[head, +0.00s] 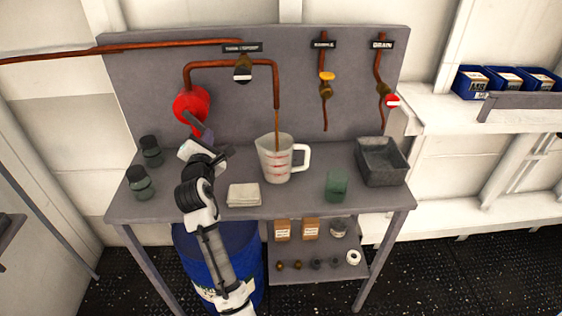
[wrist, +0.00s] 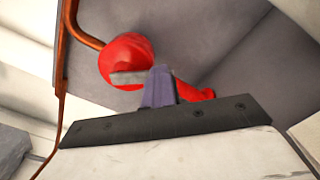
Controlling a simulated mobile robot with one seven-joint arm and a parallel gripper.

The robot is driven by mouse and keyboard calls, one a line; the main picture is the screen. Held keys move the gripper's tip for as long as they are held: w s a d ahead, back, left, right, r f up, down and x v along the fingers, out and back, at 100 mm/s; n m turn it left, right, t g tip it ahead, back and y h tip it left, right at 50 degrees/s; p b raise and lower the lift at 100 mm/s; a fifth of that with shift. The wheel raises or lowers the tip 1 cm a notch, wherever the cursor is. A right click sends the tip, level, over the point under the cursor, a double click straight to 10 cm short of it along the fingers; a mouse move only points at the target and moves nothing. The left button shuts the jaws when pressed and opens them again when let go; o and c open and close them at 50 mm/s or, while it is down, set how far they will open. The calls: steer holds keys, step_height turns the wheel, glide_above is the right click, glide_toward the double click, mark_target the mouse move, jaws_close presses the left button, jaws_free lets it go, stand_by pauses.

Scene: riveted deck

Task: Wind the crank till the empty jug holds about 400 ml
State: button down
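The clear jug (head: 269,165) with red marks and a white handle stands upright on the bench. A thin brown stream (head: 277,130) falls into it from the copper spout (head: 276,88). Its liquid level is too small to read. The red crank pump (head: 190,103) is on the back panel, left of the jug; it also shows in the wrist view (wrist: 122,52). My gripper (head: 203,129) is at the crank, and its fingers (wrist: 159,88) are closed around the red crank handle (wrist: 190,91), partly hiding it.
Labelled valves (head: 326,90) are on the panel. A blue drum (head: 190,247) stands below.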

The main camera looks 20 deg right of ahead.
steer(key=shift+w+a+f+b, duration=0.2)
steer(key=shift+a+f, duration=0.2)
steer(key=shift+a, duration=0.2)
steer(key=shift+w+a+f+b, duration=0.1)
steer(key=shift+w+a+f, duration=0.05)
steer(key=shift+a+f, duration=0.35)
steer(key=w+a+r+p, duration=0.3)
steer(key=a+r, duration=0.7)
steer(key=r, duration=0.1)
steer(key=w+a+r+p, duration=0.2)
steer(key=w+a+r, duration=0.1)
steer(key=a+r, duration=0.7)
steer(key=shift+w+a+r+p, duration=0.2)
steer(key=shift+w+r+p, duration=0.15)
steer(key=shift+r, duration=0.25)
stand_by(1.2)
jaws_free()
steer(key=v, duration=0.9)
stand_by(0.9)
